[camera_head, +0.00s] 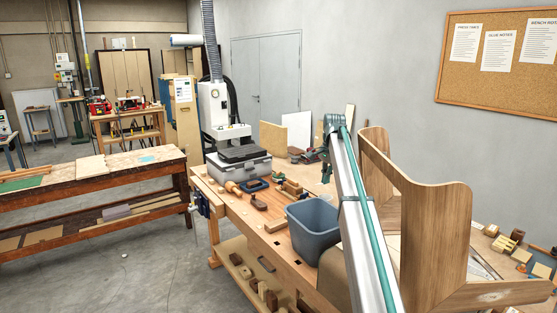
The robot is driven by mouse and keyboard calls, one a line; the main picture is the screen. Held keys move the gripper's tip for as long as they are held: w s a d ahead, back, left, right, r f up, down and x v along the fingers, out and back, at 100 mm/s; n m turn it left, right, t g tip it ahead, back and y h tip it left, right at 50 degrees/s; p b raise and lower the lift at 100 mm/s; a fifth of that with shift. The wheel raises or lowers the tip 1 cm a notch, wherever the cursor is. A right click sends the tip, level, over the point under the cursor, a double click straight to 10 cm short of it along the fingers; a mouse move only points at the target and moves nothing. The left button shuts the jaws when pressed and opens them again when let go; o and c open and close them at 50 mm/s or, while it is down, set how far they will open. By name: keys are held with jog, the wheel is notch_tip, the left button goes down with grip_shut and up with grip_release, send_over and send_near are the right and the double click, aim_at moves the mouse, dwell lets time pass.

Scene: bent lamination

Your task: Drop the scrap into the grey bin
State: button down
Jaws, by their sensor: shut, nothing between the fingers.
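The grey bin (303,239), a blue-grey open-topped tub, stands on the near workbench just right of the middle. My arm's silver link hides part of its right side. The visible inside shows no clear object, and its floor is hidden. My gripper (326,178) is small and dark at the far end of the arm. It is shut and hangs beyond the bin, above the back part of the bench. I see nothing held in it. I cannot tell which of the small wooden pieces on the bench is the scrap.
A tall curved wooden lamination (430,225) stands at the right, close to my arm. A second workbench (110,187) stands at the left, with open floor between.

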notch_tip(320, 180, down, 6)
jog(key=shift+r+b, duration=0.15)
jog(key=shift+b, duration=1.05)
jog(key=c, duration=1.8)
grip_release()
jog(key=o, duration=0.6)
jog(key=shift+c, duration=0.2)
notch_tip(320, 180, up, 12)
jog(key=s, duration=0.1)
jog(key=shift+d, duration=0.4)
